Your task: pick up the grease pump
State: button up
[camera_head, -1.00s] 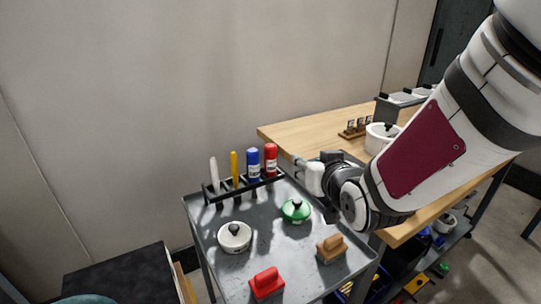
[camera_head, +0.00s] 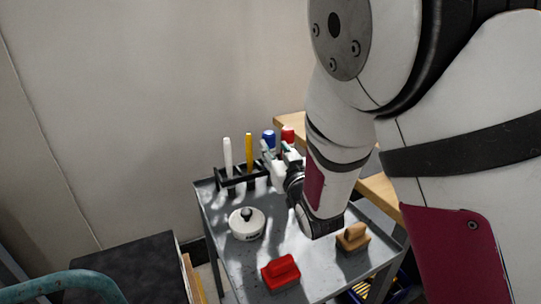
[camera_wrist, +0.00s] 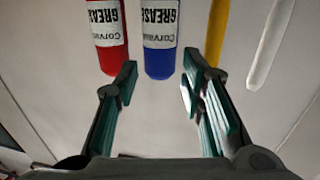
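Two cylinders with white labels reading "GREASE" stand in the black rack on the grey cart: a blue one (camera_head: 268,136) and a red one (camera_head: 288,134). In the wrist view they appear upside down, the blue grease cylinder (camera_wrist: 160,62) ahead between my fingertips and the red one (camera_wrist: 107,50) left of it. My gripper (camera_wrist: 160,82) is open and empty, its fingers pointing at the blue cylinder. In the head view my gripper (camera_head: 274,158) is close in front of the cylinders and hides their lower parts. I cannot tell whether it touches them.
A yellow stick (camera_head: 249,147) and a white stick (camera_head: 228,152) stand left in the rack (camera_head: 236,180). A white lidded pot (camera_head: 246,226), a red block (camera_head: 281,272) and a wooden-coloured block (camera_head: 353,238) are on the cart (camera_head: 212,205). A wooden table (camera_head: 381,190) is at right.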

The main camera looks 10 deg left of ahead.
aim_at(271, 144)
jog(key=shift+b+x, duration=0.45)
jog(key=shift+x, duration=2.55)
jog(key=shift+f, duration=0.1)
jog(key=shift+c, duration=0.2)
jog(key=c, duration=0.8)
